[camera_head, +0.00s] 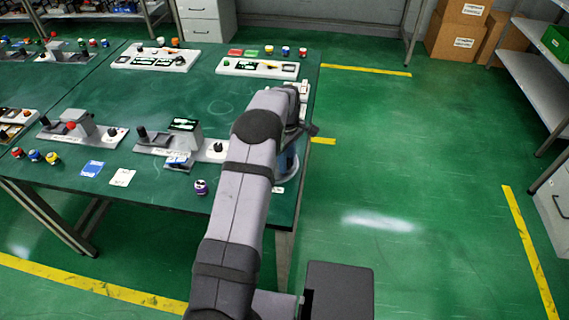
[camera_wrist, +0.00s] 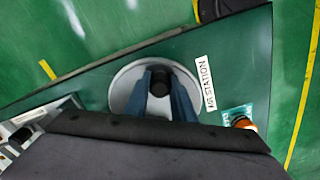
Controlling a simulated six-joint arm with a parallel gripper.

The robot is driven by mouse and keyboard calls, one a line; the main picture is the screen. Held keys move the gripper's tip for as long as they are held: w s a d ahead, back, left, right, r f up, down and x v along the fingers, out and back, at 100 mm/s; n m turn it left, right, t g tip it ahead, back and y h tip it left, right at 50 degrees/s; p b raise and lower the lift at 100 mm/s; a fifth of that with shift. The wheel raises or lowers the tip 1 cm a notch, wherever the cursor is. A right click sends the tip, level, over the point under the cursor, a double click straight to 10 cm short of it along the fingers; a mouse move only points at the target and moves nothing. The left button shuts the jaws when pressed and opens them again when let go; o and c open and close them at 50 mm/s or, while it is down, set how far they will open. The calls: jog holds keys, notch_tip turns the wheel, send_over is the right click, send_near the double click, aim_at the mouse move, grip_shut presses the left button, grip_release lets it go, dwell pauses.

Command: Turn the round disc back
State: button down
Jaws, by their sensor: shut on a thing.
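The round disc (camera_wrist: 122,88) is pale grey and lies flat near the table's edge in the wrist view, with a black upright knob (camera_wrist: 160,78) at its middle. My gripper (camera_wrist: 161,90) is over the disc, its two blue fingers on either side of the knob and shut on it. My wrist hides the near part of the disc. In the head view my arm reaches over the table's right end and hides most of the disc and the gripper. No mark showing how far the disc is turned can be made out.
A white station label (camera_wrist: 205,82) lies beside the disc. A teal card (camera_wrist: 236,113) and a small jar (camera_wrist: 245,123) are at the lower right of the wrist view. The green table (camera_head: 225,95) holds several devices and small jars. Open floor lies to its right.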

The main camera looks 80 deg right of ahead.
jog(key=shift+s+d+n, duration=0.25)
jog(key=shift+d+n, duration=0.65)
jog(key=shift+n, duration=0.6)
jog(key=shift+s+d+r+n, duration=0.1)
jog(key=shift+d+n, duration=0.55)
jog(key=shift+n, duration=0.65)
jog(key=shift+d, duration=0.15)
jog(key=c, duration=1.5)
grip_release()
jog(key=shift+r+b, duration=0.95)
jog(key=shift+r, duration=2.7)
